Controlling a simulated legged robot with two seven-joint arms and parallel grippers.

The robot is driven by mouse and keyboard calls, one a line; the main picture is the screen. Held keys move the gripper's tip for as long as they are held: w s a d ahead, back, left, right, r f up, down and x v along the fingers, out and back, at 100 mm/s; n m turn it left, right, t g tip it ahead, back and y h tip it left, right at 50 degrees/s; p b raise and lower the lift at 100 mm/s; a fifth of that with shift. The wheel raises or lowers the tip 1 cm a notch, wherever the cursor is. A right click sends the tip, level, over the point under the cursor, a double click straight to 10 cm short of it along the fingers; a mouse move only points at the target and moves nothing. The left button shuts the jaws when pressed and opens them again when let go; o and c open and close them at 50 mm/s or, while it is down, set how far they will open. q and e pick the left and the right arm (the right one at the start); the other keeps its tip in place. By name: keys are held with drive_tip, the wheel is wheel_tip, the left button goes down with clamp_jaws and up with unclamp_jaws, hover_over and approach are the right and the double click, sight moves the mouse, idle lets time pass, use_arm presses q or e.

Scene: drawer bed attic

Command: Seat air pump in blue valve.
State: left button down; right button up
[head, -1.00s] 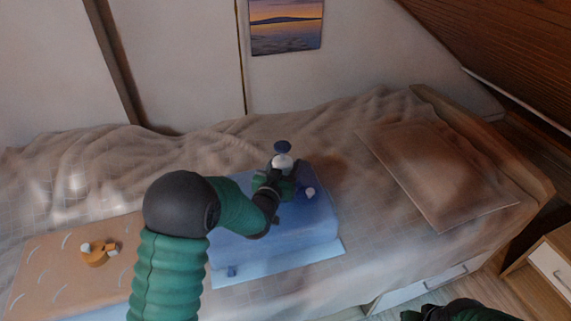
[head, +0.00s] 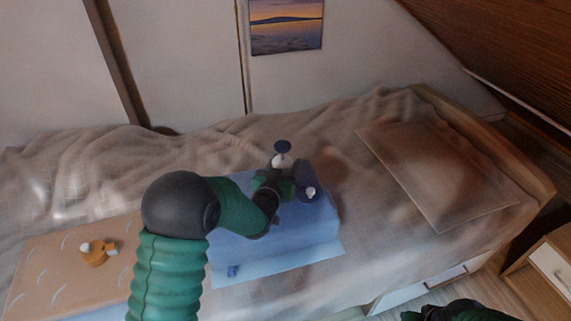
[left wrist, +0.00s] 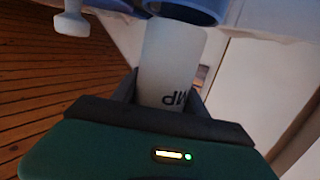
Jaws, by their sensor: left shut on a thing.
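The white air pump (head: 281,160) with a blue disc on top stands in my left gripper (head: 274,180), over the blue mattress (head: 290,240). In the left wrist view my left gripper (left wrist: 168,100) is shut around the white pump body (left wrist: 170,60). A blue ring (left wrist: 187,10) is at the pump's far end; I cannot tell whether the pump is inside it. The dark blue valve (head: 301,196) on the mattress shows beside the gripper, with a white plug (head: 310,191). The plug also shows in the left wrist view (left wrist: 71,22). My right gripper (head: 432,314) is at the bottom edge.
An orange mattress (head: 50,275) with an orange valve (head: 97,256) lies at the left of the bed. A pillow (head: 435,175) lies right of the blue mattress. A wall picture (head: 286,26) hangs behind. A nightstand (head: 545,265) stands at the right.

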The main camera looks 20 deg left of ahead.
use_arm(q)
drive_tip(key=shift+f+b, duration=1.45)
drive_tip(key=shift+f, duration=0.1)
idle(0.4)
drive_tip(key=c, duration=0.5)
unclamp_jaws()
drive_tip(key=s+p, duration=0.1)
drive_tip(key=s, duration=0.3)
drive_tip(key=s+r, duration=0.1)
drive_tip(key=s, duration=0.4)
drive_tip(key=s+p, duration=0.1)
drive_tip(key=s, duration=0.4)
drive_tip(key=shift+a+r+p, duration=0.2)
drive_tip(key=shift+r+p, duration=0.05)
drive_tip(key=shift+p, duration=0.1)
drive_tip(key=s+p, duration=0.1)
drive_tip(key=p, duration=0.2)
drive_tip(key=s+p, duration=0.1)
drive_tip(key=p, duration=0.2)
drive_tip(key=shift+r, duration=0.35)
drive_tip(key=shift+s+f+p, duration=0.1)
drive_tip(key=shift+s+p, duration=0.1)
drive_tip(key=shift+p, duration=0.15)
drive_tip(key=shift+s+f, duration=0.15)
drive_tip(key=shift+s, duration=0.05)
